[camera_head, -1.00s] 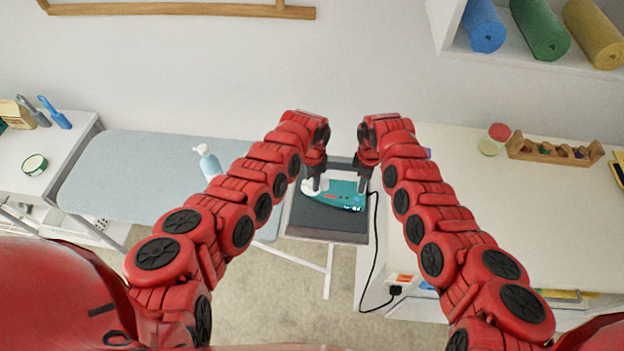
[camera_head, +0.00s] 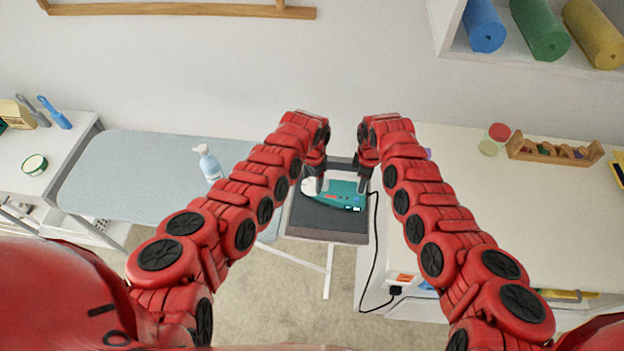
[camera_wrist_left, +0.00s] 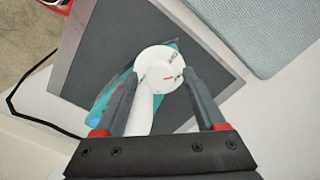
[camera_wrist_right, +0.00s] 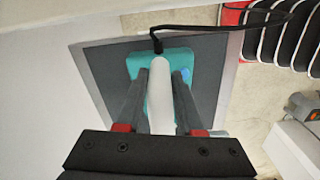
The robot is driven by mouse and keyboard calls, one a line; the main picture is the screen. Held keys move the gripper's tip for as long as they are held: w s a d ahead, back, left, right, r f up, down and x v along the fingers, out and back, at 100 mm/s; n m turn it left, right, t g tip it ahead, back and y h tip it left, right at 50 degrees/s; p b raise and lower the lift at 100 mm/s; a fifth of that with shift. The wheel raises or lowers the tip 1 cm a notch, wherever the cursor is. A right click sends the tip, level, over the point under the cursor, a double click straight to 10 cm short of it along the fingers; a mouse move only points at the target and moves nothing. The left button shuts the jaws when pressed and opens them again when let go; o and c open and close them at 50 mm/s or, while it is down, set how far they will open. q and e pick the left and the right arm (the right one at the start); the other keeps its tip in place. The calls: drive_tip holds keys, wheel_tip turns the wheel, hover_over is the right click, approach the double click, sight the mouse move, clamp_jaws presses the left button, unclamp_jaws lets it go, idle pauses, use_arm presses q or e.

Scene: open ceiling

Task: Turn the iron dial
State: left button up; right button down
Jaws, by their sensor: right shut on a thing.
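The teal and white iron (camera_head: 345,192) lies on a dark grey pad in the head view. Its round white dial (camera_wrist_left: 160,68), with small dark and red marks, shows in the left wrist view. My left gripper (camera_wrist_left: 161,76) has its fingers spread on either side of the dial; whether they touch it is hard to tell. My right gripper (camera_wrist_right: 158,82) is shut on the iron's white handle (camera_wrist_right: 159,100), near the cord end. In the head view, my left gripper (camera_head: 318,180) and right gripper (camera_head: 369,183) partly hide the iron.
The dark pad (camera_head: 325,222) sits between the blue-grey ironing board (camera_head: 125,180) and a white counter (camera_head: 480,210). A black cord (camera_head: 374,250) runs from the iron to a socket. A white spray bottle (camera_head: 209,165) stands on the board.

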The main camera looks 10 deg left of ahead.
use_arm(q)
drive_tip(key=shift+r, duration=0.1)
wheel_tip(320, 180, up, 12)
idle(0.6)
drive_tip(key=shift+s, duration=0.1)
drive_tip(key=m+h, duration=0.5)
drive_tip(key=m, duration=0.2)
approach(309, 183)
drive_tip(key=x, duration=0.8)
drive_tip(key=shift+w+d+f, duration=0.2)
drive_tip(key=shift+d, duration=0.25)
